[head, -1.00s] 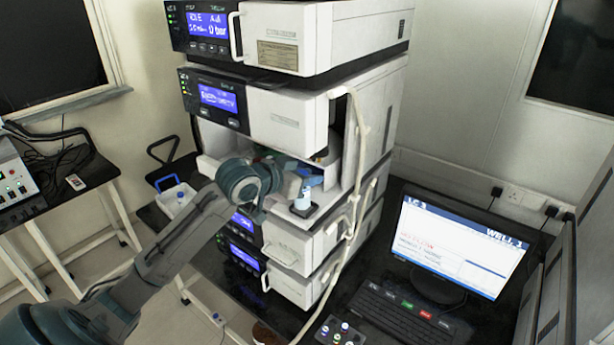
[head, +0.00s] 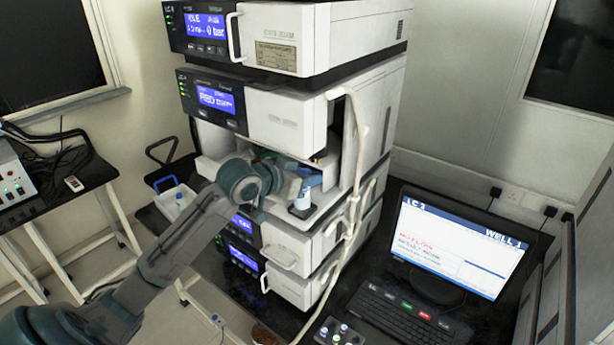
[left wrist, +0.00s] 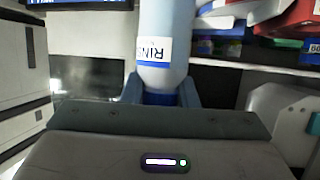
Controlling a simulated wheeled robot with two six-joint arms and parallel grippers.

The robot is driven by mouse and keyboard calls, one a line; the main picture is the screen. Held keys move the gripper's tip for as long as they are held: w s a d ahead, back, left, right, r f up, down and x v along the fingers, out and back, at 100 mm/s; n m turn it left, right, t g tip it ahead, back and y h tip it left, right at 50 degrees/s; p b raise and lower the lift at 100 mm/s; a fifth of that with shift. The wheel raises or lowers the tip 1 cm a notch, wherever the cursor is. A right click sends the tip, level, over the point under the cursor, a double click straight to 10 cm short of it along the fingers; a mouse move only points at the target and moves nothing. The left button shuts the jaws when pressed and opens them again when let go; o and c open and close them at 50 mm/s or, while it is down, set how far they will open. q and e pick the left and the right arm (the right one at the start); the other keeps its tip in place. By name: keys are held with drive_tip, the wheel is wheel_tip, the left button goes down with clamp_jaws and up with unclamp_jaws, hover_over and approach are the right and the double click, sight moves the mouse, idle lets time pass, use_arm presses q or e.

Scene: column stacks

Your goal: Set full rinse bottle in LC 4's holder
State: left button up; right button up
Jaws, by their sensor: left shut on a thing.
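My left gripper (head: 308,184) is shut on the rinse bottle (head: 302,201), a pale bottle. In the left wrist view the bottle (left wrist: 168,35) shows a white label reading "RINS", a blue band and a dark blue cap between the two fingers (left wrist: 161,92). My right gripper is not in view.
A pale tube (head: 356,150) hangs down the stack's right front, close right of the bottle. Lower drawers (head: 285,250) jut out below. A monitor (head: 452,242) and keyboard (head: 402,305) stand at right. A white caddy (head: 178,200) is left of the stack.

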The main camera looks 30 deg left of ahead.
use_arm(q)
drive_tip(key=shift+f, duration=0.75)
idle(0.4)
drive_tip(key=o, duration=0.9)
drive_tip(key=shift+r, duration=0.1)
